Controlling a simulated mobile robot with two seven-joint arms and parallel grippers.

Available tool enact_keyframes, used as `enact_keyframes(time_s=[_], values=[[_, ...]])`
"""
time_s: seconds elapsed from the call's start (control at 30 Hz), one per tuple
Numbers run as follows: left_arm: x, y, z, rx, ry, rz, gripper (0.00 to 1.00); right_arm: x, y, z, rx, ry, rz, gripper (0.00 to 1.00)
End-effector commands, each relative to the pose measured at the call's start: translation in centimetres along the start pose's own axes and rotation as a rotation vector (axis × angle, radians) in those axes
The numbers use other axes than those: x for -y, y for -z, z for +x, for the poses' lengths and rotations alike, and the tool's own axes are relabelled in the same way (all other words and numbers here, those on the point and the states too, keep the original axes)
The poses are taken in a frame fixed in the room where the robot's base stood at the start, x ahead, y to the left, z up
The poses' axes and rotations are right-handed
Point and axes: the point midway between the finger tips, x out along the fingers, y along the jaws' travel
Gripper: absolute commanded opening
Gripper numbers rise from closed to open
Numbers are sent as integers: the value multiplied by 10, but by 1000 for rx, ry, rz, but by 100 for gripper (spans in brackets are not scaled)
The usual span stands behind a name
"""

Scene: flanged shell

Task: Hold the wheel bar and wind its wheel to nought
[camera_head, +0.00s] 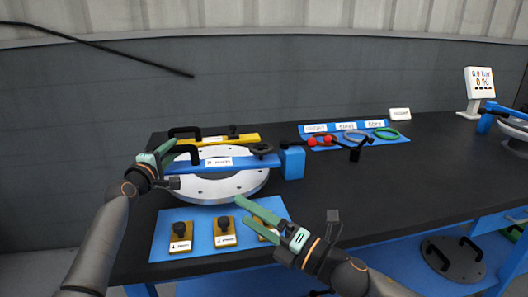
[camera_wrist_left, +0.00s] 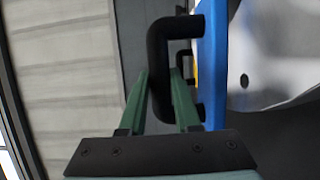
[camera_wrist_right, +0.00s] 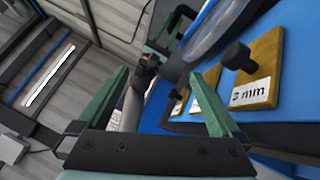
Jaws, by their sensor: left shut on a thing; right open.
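The blue wheel bar (camera_head: 220,164) lies across the top of the round pale flanged shell (camera_head: 225,187), with a small white label on it. Its black wheel (camera_head: 262,149) sits near the bar's right end. My left gripper (camera_head: 163,153) is shut on the bar's black handle (camera_wrist_left: 158,65) at the left end; the left wrist view shows the handle between the green fingers (camera_wrist_left: 160,88). My right gripper (camera_head: 242,211) is open and empty, in front of the shell above the blue mat. In the right wrist view its fingers (camera_wrist_right: 162,80) stand apart. The wheel's reading is too small to tell.
A yellow bar (camera_head: 240,140) lies behind the blue one. A blue block (camera_head: 292,163) stands right of the wheel. Several yellow knobbed plates (camera_head: 225,240) lie on the front mat (camera_head: 205,215). A rear mat (camera_head: 385,142) holds rings. A display (camera_head: 480,83) reads 0 %.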

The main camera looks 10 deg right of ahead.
Motion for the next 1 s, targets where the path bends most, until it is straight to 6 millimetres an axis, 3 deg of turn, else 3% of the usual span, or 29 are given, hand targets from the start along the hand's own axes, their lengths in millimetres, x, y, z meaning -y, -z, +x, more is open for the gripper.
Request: enact_keyframes(time_s=[0.03,0.1,0.3,0.5,0.7,1.0], values=[[-6,0,0,-1,-12,-6,0,-7,-16,7,18,7,-111,100],[-6,0,0,-1,-12,-6,0,-6,-30,14,40,42,-247,100],[-6,0,0,-1,-12,-6,0,21,-69,29,97,231,-626,100],[-6,0,0,-1,-12,-6,0,39,-116,28,141,421,-963,100],[-6,0,0,-1,-12,-6,0,45,-146,23,160,537,-1145,100],[-6,0,0,-1,-12,-6,0,52,-159,36,163,563,-1184,100]])
